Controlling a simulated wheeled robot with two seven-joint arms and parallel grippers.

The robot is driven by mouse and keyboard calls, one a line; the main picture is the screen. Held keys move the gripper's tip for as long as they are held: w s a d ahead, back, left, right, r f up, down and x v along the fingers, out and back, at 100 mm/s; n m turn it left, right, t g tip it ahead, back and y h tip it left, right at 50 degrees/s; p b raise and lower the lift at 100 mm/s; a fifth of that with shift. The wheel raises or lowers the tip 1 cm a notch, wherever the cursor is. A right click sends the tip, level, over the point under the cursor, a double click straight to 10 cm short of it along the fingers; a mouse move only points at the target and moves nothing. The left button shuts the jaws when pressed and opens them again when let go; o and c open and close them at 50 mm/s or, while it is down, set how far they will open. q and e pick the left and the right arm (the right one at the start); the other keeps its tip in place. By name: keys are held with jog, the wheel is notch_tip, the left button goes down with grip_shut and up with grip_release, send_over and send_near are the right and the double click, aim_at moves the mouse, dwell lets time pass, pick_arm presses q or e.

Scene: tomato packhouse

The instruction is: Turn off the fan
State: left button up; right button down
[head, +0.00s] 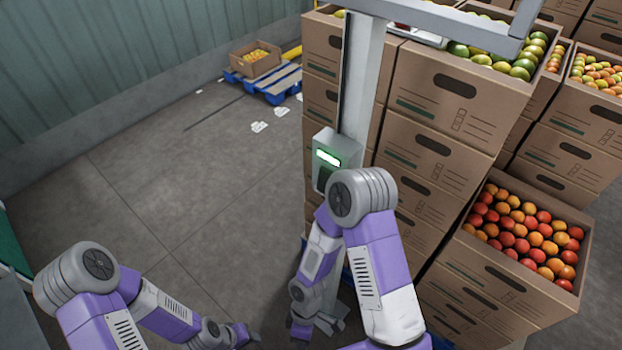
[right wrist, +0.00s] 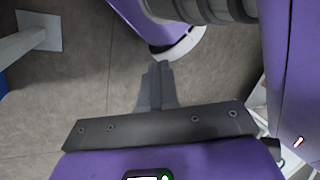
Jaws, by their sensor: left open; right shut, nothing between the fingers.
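No fan can be made out in either view. A grey control box (head: 336,160) with a lit green panel is fixed to an upright grey post (head: 362,80) in the head view; my right arm partly covers its lower part. My left gripper (head: 250,336) is low at the bottom of the head view, open and empty, well below and left of the box. My right gripper (head: 301,332) hangs low near the post's foot, below the box. In the right wrist view its fingers (right wrist: 157,80) are shut with nothing between them, above the bare floor.
Stacked cardboard boxes (head: 440,100) of fruit stand right behind the post. An open box of red and orange fruit (head: 470,255) sits at right. A blue pallet (head: 275,90) and a small fruit box (head: 255,66) lie far back. The floor at left is mostly clear.

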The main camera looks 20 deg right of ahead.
jog(key=w+d+r+n+t+h+p, duration=0.2)
jog(key=r+n+h+p, duration=0.25)
jog(key=r+n, duration=0.5)
jog(key=w+d+r+n+t+h+p, duration=0.1)
jog(key=w+r+n+h+p, duration=0.2)
jog(key=r+n+h, duration=0.5)
pick_arm(q)
notch_tip(320, 180, up, 14)
jog(key=p, duration=0.5)
jog(key=shift+r, duration=0.2)
pick_arm(e)
jog(key=w+a+r+n+t+h, duration=0.1)
jog(key=w+a+r+n+t, duration=0.1)
jog(key=r, duration=0.5)
jog(key=w+a+r+n+t+h, duration=0.1)
jog(key=w+a+r+n+t, duration=0.1)
jog(key=r+n+t, duration=0.2)
jog(key=w+a+r+n+t+h, duration=0.1)
jog(key=w+a+r+n+t, duration=0.1)
jog(key=r+n+t, duration=0.2)
notch_tip(320, 180, up, 8)
jog(key=n, duration=0.3)
jog(key=shift+w+a, duration=0.15)
jog(key=shift+a, duration=0.05)
jog(key=shift+f, duration=0.1)
